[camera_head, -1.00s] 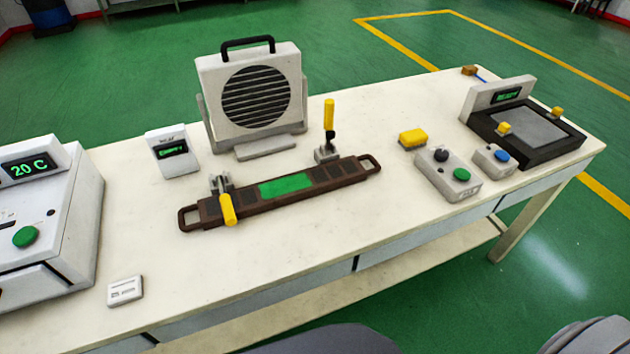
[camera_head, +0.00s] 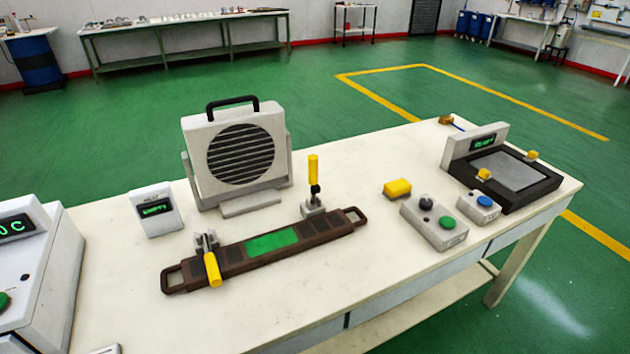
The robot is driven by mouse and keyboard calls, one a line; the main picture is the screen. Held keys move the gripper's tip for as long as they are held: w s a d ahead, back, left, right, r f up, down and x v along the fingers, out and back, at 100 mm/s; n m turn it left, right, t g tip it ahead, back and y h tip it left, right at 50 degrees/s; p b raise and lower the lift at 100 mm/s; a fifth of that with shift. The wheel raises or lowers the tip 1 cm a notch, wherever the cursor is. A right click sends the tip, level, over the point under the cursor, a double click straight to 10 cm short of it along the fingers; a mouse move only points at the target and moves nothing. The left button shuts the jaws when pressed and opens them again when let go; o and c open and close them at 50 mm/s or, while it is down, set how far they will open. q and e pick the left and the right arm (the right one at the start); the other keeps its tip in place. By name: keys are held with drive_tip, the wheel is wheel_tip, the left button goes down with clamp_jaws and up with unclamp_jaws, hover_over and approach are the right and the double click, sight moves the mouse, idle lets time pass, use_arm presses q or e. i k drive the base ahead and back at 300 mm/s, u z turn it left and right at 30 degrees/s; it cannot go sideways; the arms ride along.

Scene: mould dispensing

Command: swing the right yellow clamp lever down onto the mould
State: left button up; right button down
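The brown mould (camera_head: 232,258) lies on the white table, with a green area in its middle and a loop handle at each end. The right yellow clamp lever (camera_head: 314,170) stands upright on its grey base (camera_head: 313,206) at the mould's back edge, toward its right end. The left yellow clamp lever (camera_head: 212,269) is swung down across the mould near its left end. Neither of my grippers shows in the head view.
A fan-like unit (camera_head: 238,155) stands behind the mould. A display reading EMPTY (camera_head: 155,210) is left of it. A yellow block (camera_head: 397,188), a button box (camera_head: 434,223) and a black-framed device (camera_head: 502,177) are on the right. The table front is clear.

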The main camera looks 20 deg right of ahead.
sight(312, 159)
drive_tip(key=k, duration=1.3)
drive_tip(key=z, duration=0.75)
drive_tip(key=i, duration=1.5)
drive_tip(key=u, duration=0.5)
